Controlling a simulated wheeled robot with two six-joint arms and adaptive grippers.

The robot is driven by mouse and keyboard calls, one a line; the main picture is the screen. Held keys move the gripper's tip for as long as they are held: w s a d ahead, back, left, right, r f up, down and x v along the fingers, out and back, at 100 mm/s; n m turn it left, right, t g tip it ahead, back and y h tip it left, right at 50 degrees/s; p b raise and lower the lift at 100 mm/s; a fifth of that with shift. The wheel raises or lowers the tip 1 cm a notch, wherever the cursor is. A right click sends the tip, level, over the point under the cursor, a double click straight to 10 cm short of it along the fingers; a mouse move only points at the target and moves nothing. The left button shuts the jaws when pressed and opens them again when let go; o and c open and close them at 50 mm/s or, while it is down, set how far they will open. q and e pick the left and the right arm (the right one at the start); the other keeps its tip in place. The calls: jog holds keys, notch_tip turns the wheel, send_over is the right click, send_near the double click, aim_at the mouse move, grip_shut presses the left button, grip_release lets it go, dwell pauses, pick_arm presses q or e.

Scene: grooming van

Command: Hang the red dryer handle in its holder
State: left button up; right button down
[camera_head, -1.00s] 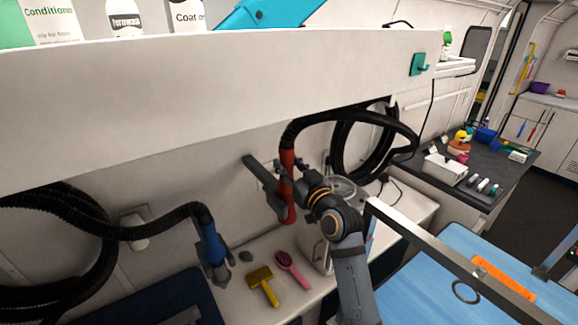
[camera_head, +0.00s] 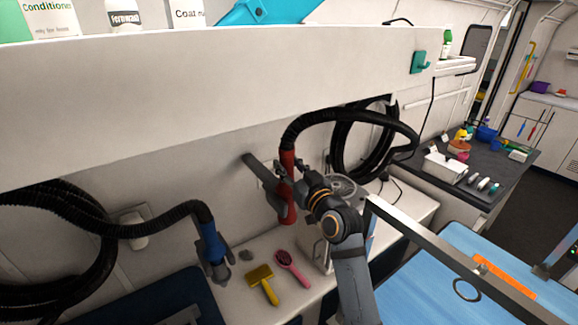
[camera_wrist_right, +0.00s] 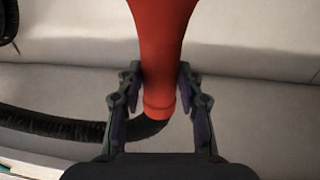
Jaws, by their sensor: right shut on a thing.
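The red dryer handle (camera_head: 288,202) stands roughly upright near the back wall, with a black hose curving up and right from its top. My right gripper (camera_head: 287,182) is shut on it. In the right wrist view the red handle (camera_wrist_right: 162,50) fills the space between the two fingers of my right gripper (camera_wrist_right: 159,85), and the black hose (camera_wrist_right: 45,123) runs off to the left. A dark grey bracket (camera_head: 256,168), which looks like the holder, is on the wall just left of the handle. In the head view they overlap, and I cannot tell whether they touch. My left gripper is not in view.
A blue dryer handle (camera_head: 212,246) on a black hose is at the left. A yellow brush (camera_head: 263,283) and a pink brush (camera_head: 291,268) lie on the white counter. A white shelf (camera_head: 230,85) overhangs the area. A metal frame (camera_head: 440,255) crosses the blue table at right.

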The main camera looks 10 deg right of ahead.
jog(key=shift+f, duration=0.2)
jog(key=shift+c, duration=0.7)
grip_release()
jog(key=v, duration=1)
jog(key=shift+p, duration=0.35)
dwell(0.8)
jog(key=shift+f, duration=0.15)
